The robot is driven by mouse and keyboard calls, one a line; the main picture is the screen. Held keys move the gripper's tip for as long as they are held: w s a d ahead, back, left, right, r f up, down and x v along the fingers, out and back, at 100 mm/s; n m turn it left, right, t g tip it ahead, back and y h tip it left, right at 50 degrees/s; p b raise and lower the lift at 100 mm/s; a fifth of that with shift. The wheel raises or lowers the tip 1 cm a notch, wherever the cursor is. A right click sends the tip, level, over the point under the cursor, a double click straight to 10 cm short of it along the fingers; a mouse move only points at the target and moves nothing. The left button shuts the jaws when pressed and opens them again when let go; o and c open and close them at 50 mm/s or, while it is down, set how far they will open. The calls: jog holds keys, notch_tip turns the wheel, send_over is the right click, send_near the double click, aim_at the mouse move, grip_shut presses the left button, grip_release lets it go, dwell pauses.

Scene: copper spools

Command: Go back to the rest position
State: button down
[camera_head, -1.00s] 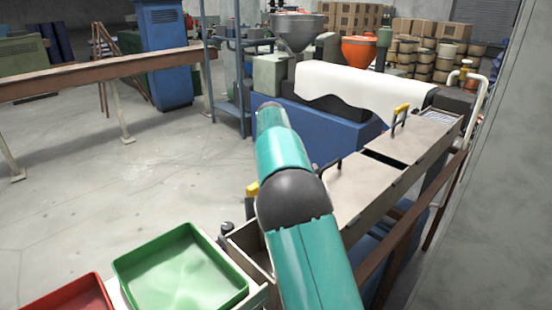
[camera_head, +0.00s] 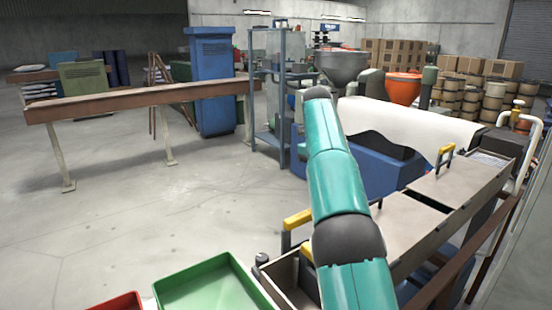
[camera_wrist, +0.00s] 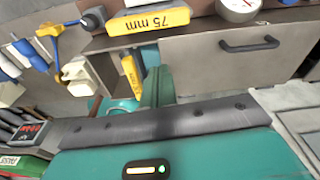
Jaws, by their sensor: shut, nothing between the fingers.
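My teal arm (camera_head: 345,205) with its dark joint reaches forward from the bottom of the head view, over the metal bench (camera_head: 425,205). Its far end points away and hides part of the blue machine behind it. My gripper's fingers do not show in either view. In the wrist view, a teal body part of mine with a dark bolted band and a small lit indicator fills the bottom. A yellow block marked "75 mm" (camera_wrist: 148,21) is near the top of that view.
A green tray (camera_head: 238,299) and a red tray (camera_head: 122,303) sit at the lower left of the head view. The bench has yellow-topped handles (camera_head: 297,219). A round dial (camera_wrist: 238,8) and a black handle (camera_wrist: 250,45) show in the wrist view. Open floor (camera_head: 130,210) lies left.

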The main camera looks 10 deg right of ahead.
jog(key=s+r+n+t+y, duration=0.1)
jog(key=s+r+n+t, duration=0.15)
jog(key=s+n, duration=0.55)
jog(key=s+r+n+t, duration=0.1)
jog(key=s+r+n, duration=0.2)
jog(key=s+n, duration=0.5)
jog(key=s+a+f+n+t, duration=0.1)
jog(key=s+a+f+n, duration=0.1)
jog(key=s+f+n, duration=0.2)
jog(key=s+a+f+n+t, duration=0.1)
jog(key=s+f+n, duration=0.3)
jog(key=s, duration=0.6)
jog(key=s+a+f+n+t, duration=0.1)
jog(key=s+a+f+n, duration=0.1)
jog(key=s+f+n, duration=0.3)
jog(key=s, duration=0.3)
jog(key=shift+a+n, duration=0.3)
jog(key=shift+a, duration=0.1)
jog(key=shift+s, duration=0.1)
